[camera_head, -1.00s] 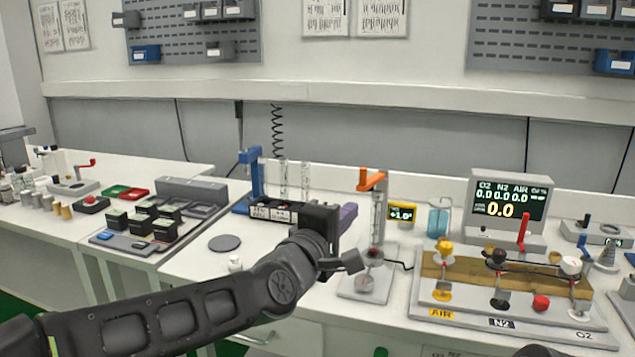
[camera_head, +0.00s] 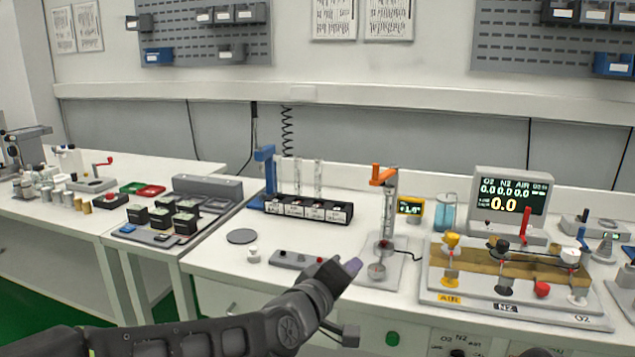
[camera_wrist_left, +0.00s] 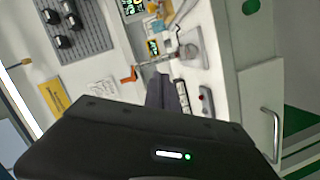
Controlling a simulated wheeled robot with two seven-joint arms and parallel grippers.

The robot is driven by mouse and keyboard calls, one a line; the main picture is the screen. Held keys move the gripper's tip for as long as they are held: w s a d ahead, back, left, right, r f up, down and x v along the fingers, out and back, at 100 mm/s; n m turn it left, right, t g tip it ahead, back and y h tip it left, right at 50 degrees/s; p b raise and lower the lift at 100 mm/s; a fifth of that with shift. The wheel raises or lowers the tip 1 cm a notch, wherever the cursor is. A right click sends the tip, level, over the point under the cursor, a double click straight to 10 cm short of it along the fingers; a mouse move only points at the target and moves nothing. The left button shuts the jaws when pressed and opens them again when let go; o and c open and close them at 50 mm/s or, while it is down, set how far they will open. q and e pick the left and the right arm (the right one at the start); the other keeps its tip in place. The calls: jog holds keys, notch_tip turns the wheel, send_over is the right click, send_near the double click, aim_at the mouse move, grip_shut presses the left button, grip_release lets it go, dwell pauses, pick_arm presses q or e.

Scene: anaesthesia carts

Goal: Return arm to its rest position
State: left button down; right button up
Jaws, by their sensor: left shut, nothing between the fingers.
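My left arm comes in from the lower left of the head view. Its gripper (camera_head: 353,266) has purple-grey fingertips that are shut with nothing between them. It hangs in front of the white bench (camera_head: 215,262), left of the flow-tube stand (camera_head: 376,270) with the orange lever (camera_head: 383,175), and looks apart from it. In the left wrist view the shut fingers (camera_wrist_left: 164,92) point toward the bench. The right gripper is not identifiable; only a dark piece shows at the bottom edge of the head view.
A black labelled rack (camera_head: 308,210) and blue clamp stand (camera_head: 265,175) are at the back. A grey strip with buttons (camera_head: 292,259) lies just left of the gripper. A valve board (camera_head: 515,288) and display (camera_head: 512,200) stand to the right. A grey disc (camera_head: 241,236) lies on open bench.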

pick_arm(q)
jog(key=s+a+f+m+g+y+p, duration=0.1)
jog(key=s+a+f+m+g+p, duration=0.15)
jog(key=f, duration=0.65)
jog(key=s+a+f+m+g+y+p, duration=0.1)
jog(key=s+f, duration=0.2)
jog(key=f, duration=0.6)
jog(key=s+a+f+m+g+y+p, duration=0.1)
jog(key=s+a+f+g, duration=0.1)
jog(key=f, duration=0.7)
jog(key=s+a+f+g+p, duration=0.2)
jog(key=s+f, duration=0.3)
jog(key=s, duration=0.3)
jog(key=s+a+f+g+p, duration=0.2)
jog(key=s+f, duration=0.3)
jog(key=s, duration=0.3)
jog(key=s+a+f+g+y+p, duration=0.1)
jog(key=s+a+f+g+p, duration=0.1)
jog(key=s, duration=0.7)
notch_tip(320, 180, down, 3)
jog(key=shift+a+f+g, duration=0.1)
jog(key=shift+a+g, duration=0.75)
jog(key=shift+a, duration=0.1)
pick_arm(e)
notch_tip(320, 180, up, 11)
jog(key=shift+r, duration=0.15)
